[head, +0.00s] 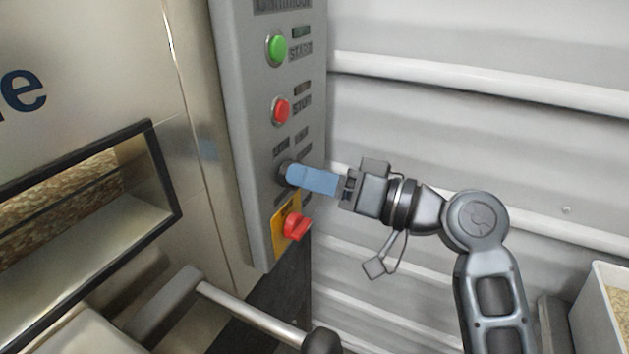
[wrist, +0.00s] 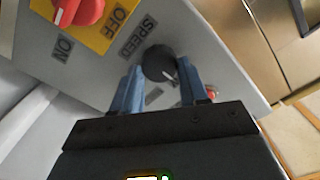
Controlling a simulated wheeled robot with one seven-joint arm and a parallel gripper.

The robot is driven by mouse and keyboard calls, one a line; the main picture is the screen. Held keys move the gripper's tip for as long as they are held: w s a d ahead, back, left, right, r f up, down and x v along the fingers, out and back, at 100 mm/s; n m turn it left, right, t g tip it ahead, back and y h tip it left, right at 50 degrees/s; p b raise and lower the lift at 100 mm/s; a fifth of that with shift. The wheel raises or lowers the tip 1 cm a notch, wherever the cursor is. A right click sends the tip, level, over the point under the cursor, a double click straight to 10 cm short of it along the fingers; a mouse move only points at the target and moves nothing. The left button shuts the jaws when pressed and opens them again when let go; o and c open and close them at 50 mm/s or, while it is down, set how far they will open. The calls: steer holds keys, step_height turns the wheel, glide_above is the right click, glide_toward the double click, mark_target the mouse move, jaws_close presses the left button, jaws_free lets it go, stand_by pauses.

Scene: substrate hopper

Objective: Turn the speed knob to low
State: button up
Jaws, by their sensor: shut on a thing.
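The speed knob (wrist: 159,60) is a round dark knob on the grey control panel, next to the printed word SPEED in the wrist view. A white pointer line shows on it, toward the lower right in that view. In the head view the knob (head: 284,170) is mostly hidden behind my fingers. My gripper (head: 291,174) reaches it from the right with its blue fingers. In the wrist view my gripper (wrist: 161,72) has one finger on each side of the knob and is shut on it.
Above the knob are a green start button (head: 277,49) and a red stop button (head: 281,110). Close below is a red rotary switch (head: 297,227) on a yellow plate. A metal bar with a black end (head: 265,317) juts out below. The right side is corrugated wall.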

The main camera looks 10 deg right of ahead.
steer(key=shift+f, duration=0.1)
steer(key=o, duration=1.1)
steer(key=shift+c, duration=0.2)
steer(key=v, duration=0.7)
steer(key=shift+s+d, duration=0.2)
steer(key=shift+d, duration=0.15)
